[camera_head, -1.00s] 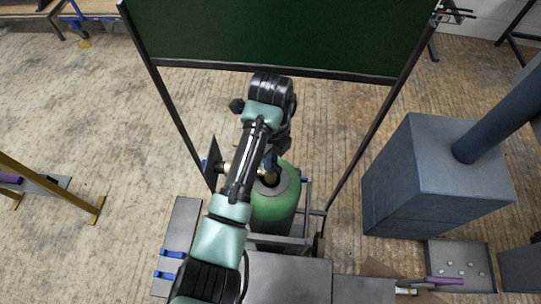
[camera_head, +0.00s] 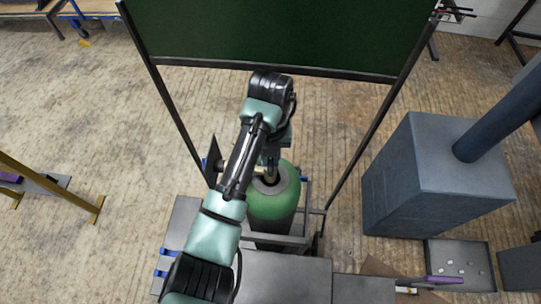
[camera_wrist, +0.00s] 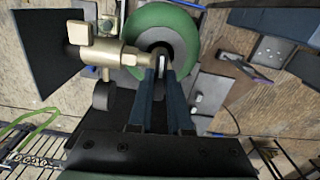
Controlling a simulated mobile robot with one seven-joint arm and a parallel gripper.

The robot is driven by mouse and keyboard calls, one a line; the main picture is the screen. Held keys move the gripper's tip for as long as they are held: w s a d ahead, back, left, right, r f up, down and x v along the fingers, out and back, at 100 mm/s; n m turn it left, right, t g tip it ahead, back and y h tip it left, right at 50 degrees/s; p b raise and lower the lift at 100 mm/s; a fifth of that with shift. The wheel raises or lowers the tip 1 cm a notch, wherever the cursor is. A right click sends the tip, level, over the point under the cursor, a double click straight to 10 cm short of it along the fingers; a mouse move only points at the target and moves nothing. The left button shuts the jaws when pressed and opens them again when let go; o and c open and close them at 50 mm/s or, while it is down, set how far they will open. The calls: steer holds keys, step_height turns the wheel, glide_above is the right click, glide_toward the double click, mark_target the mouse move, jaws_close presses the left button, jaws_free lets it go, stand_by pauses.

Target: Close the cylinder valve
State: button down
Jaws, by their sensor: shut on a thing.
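The green gas cylinder (camera_head: 275,207) stands upright in a cart frame below my arm. In the wrist view the cylinder's rounded green top (camera_wrist: 185,27) shows, with a dark collar at its centre. A brass valve body (camera_wrist: 97,54) with fittings lies left of my fingers in that view. My gripper (camera_wrist: 161,70) points down at the collar and is shut on a small part of the cylinder valve between its fingertips. The fingers hide most of that part. In the head view my gripper (camera_head: 271,170) is over the cylinder top, and my forearm covers much of the valve.
A dark green screen (camera_head: 270,35) on thin legs stands behind the cylinder. A grey block (camera_head: 425,185) with a thick pipe is to the right. A metal table top (camera_head: 285,277) is in front, with blue clips (camera_head: 165,262) at its left edge.

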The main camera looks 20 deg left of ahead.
mark_target(270, 161)
steer(key=shift+m, duration=0.5)
steer(key=c, duration=0.8)
jaws_free()
steer(key=shift+c, duration=0.2)
steer(key=shift+r+b, duration=0.3)
steer(key=shift+r, duration=0.2)
step_height(270, 161, up, 12)
steer(key=p, duration=0.4)
